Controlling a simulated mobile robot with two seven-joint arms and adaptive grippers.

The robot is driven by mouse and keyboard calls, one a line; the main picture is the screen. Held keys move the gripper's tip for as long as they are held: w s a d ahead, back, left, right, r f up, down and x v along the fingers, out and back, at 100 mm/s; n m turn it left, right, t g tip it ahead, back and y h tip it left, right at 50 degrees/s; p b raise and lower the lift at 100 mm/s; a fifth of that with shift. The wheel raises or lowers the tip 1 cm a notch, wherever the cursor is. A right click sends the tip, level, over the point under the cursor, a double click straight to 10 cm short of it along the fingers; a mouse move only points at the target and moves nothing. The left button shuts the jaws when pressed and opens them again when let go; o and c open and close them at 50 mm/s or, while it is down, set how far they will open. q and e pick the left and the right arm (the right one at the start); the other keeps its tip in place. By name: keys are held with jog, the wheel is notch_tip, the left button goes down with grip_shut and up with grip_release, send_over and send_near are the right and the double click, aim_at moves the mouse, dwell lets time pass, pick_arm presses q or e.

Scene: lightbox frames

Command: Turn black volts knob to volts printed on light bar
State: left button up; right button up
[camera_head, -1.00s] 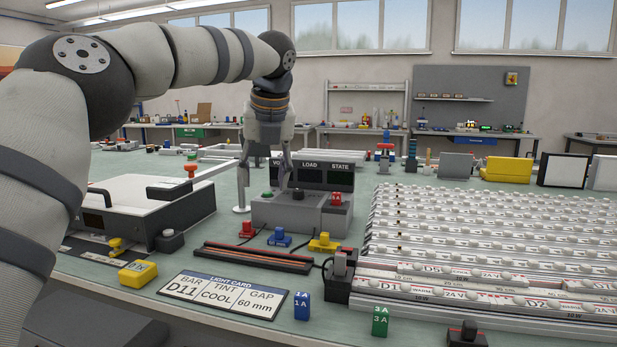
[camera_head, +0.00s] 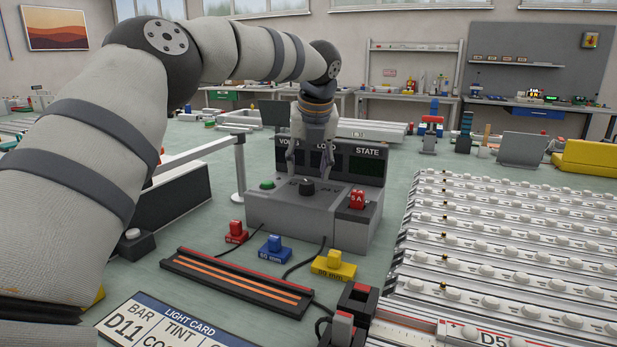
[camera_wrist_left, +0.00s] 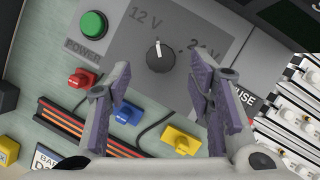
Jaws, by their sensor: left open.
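In the left wrist view the knob (camera_wrist_left: 160,57) has a white pointer aimed near the picture's top, between the "12 V" and "24 V" marks. My left gripper (camera_head: 308,166) is open just above the knob, with its fingers apart and not visibly touching it. The light card (camera_head: 165,325) reads bar D11 and is partly cut off. Light bars (camera_head: 510,235) lie at right; one reads D5, but I cannot make out D11. My right gripper is not in view.
A green button (camera_head: 267,184) and a red fuse (camera_head: 357,199) flank the knob. Red (camera_head: 236,231), blue (camera_head: 274,247) and yellow (camera_head: 334,264) plugs stand in front of the box. A dark strip holder (camera_head: 237,284) lies before them.

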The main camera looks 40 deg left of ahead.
aim_at(307, 182)
pick_arm(q)
jog(key=shift+x, duration=1.9)
grip_shut()
